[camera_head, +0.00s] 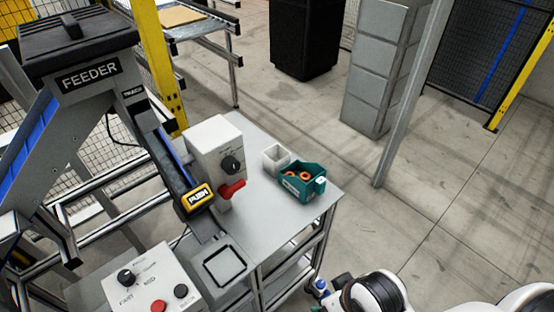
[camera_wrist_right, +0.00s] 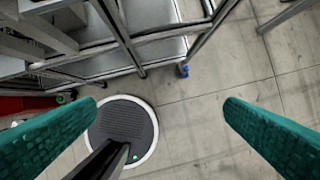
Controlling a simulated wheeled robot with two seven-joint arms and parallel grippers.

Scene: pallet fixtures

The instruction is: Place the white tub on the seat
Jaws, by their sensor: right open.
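The white tub (camera_head: 276,158), a small square open container, stands upright on the grey table in the head view, just right of the control box. A flat square with a black outline (camera_head: 224,266), which looks like the seat, lies at the table's near left end. It looks empty. In the right wrist view my right gripper (camera_wrist_right: 165,108) is open, its two teal fingers wide apart with nothing between them. It points down at the floor beside the table, away from the tub. My right arm shows at the bottom of the head view. My left gripper is not in view.
A teal bin (camera_head: 302,183) with orange rings stands close beside the tub. A grey control box (camera_head: 217,148) with a red handle and the feeder chute (camera_head: 178,178) stand left of it. A button panel (camera_head: 152,283) is beside the seat.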

